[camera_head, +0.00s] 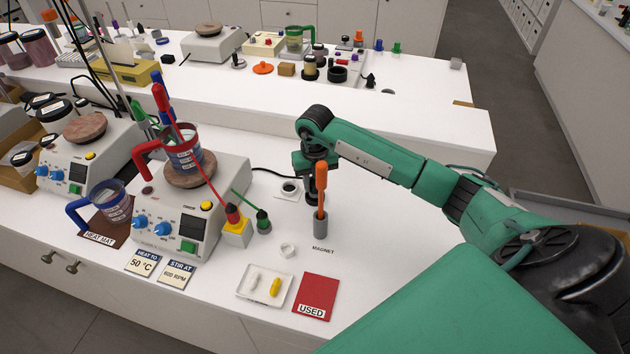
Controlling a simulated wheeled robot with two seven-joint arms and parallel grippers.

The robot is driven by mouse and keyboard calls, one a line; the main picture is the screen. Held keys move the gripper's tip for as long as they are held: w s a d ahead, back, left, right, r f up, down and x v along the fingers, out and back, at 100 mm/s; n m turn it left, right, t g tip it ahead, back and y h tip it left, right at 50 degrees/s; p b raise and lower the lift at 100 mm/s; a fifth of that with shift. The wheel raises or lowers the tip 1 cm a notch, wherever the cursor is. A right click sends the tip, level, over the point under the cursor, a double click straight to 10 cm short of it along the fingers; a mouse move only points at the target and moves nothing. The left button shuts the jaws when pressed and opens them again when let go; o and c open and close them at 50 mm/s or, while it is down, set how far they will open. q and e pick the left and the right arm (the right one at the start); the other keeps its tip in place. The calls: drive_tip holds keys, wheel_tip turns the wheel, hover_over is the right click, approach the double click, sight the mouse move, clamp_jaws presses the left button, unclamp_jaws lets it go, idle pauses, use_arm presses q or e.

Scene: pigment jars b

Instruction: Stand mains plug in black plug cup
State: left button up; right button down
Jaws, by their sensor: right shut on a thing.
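The black plug cup (290,187) is a small dark round cup on a white square base, behind the yellow block and right of the stirrer hotplate. The hotplate's black mains cable (268,171) runs right across the bench to my right gripper (311,178). My right gripper points down just right of the cup and is shut. The mains plug at the cable's end is hidden in or behind the jaws, so its tilt cannot be told. My left gripper is not in view.
An orange-handled tool stands in a grey holder (320,228) marked MAGNET, in front of my right gripper. The stirrer hotplate (178,232) carries a beaker. A white tray (243,297) and red USED mat (315,297) lie in front. Bench right of the holder is clear.

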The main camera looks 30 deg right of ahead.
drive_tip(key=shift+f+b, duration=0.6)
drive_tip(key=shift+f, duration=0.25)
drive_tip(key=c, duration=1)
unclamp_jaws()
drive_tip(key=shift+o, duration=0.2)
wheel_tip(320, 180, up, 13)
drive_tip(key=b, duration=0.3)
drive_tip(key=shift+f, duration=0.15)
drive_tip(key=shift+r, duration=0.6)
